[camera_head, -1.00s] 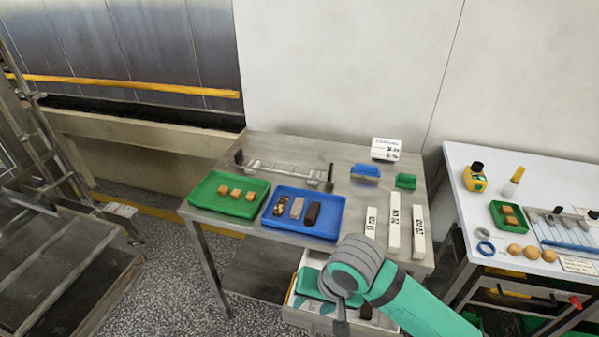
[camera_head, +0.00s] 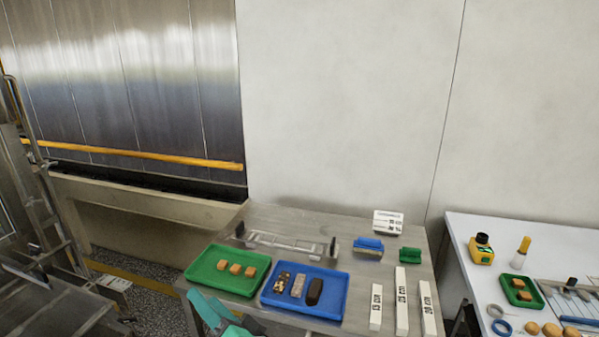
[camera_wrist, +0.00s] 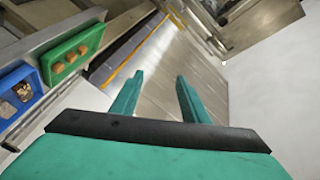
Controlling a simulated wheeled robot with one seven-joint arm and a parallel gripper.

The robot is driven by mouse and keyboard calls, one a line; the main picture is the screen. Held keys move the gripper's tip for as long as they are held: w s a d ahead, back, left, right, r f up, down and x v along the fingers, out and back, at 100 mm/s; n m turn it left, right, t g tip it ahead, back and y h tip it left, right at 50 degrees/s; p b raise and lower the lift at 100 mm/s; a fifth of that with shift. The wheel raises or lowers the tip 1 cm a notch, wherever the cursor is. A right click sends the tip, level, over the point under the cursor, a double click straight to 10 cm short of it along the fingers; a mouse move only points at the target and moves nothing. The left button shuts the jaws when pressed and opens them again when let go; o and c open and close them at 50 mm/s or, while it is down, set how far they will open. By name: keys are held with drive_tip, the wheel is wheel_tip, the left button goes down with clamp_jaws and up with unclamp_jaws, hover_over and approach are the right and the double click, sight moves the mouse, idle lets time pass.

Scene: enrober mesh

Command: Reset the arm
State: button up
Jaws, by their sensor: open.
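My gripper (camera_wrist: 159,76) is open in the wrist view, with two teal fingers apart and nothing between them. Past the fingers lies a metal panelled surface with a yellow rail. In the head view, teal parts of my arm show at the bottom edge, in front of the metal table (camera_head: 260,216); I cannot make out the fingertips there. A green tray (camera_head: 207,278) with several tan cubes stands at the table's left. It also shows at the upper left of the wrist view (camera_wrist: 88,42). A blue tray (camera_head: 338,296) with 3 bars stands beside it.
A metal rack (camera_head: 290,244) lies behind the trays. Three white marked bars (camera_head: 401,300), blue and green blocks and a white sign (camera_head: 388,222) are at the right. A white table (camera_head: 470,225) with a yellow bottle stands further right. Metal stairs are at the left.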

drive_tip(key=s+d+f+m+t+h, duration=0.3)
drive_tip(key=s+d+f+m+h, duration=0.25)
drive_tip(key=f, duration=0.45)
drive_tip(key=s+d+f+m+t+h, duration=0.2)
drive_tip(key=s+d+f+h, duration=0.2)
drive_tip(key=s+f+h, duration=0.35)
drive_tip(key=s+d+f+n, duration=0.2)
drive_tip(key=s+d+n, duration=0.1)
drive_tip(key=s, duration=0.4)
drive_tip(key=s+d+f+n+g, duration=0.1)
drive_tip(key=s+d+f+n, duration=0.2)
drive_tip(key=s, duration=0.5)
drive_tip(key=s+d+f+n+g, duration=0.1)
drive_tip(key=s+d+f+n, duration=0.1)
drive_tip(key=s, duration=0.5)
drive_tip(key=shift+s+d+f+n, duration=0.25)
drive_tip(key=shift+d+f+n, duration=0.15)
drive_tip(key=shift+d+n, duration=0.25)
drive_tip(key=shift+a, duration=0.1)
